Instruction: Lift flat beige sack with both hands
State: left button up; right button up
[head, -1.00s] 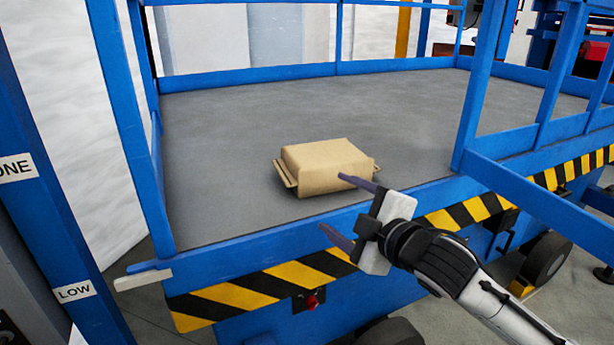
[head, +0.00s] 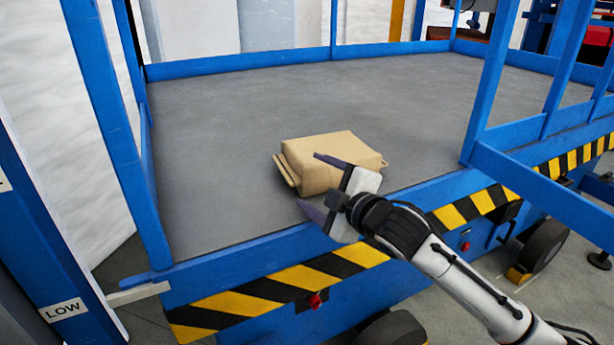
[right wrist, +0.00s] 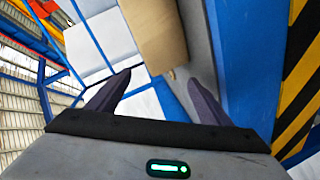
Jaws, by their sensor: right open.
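The beige sack (head: 330,150) lies flat on the grey platform deck (head: 230,110), near its front edge. It looks like a tan block with a small flap at its left and right ends. My right gripper (head: 310,180) is open and empty in front of the sack, with one dark finger overlapping it in the head view. I cannot tell whether they touch there. In the right wrist view the sack (right wrist: 155,32) is beyond the open fingers (right wrist: 160,78), apart from them. My left gripper is not in view.
Blue rails and posts (head: 110,110) frame the deck, with one post (head: 495,80) to the right of the sack. A yellow-black striped edge (head: 275,288) runs along the front. A pale bar (head: 138,293) juts out at the front left corner. The deck behind the sack is clear.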

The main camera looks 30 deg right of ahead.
aim_at(304, 179)
jog(key=w, duration=0.3)
jog(key=shift+w+d+f, duration=0.1)
jog(key=shift+w+f, duration=0.2)
jog(key=shift+w, duration=0.1)
jog(key=shift+w+f, duration=0.2)
jog(key=shift+w, duration=0.35)
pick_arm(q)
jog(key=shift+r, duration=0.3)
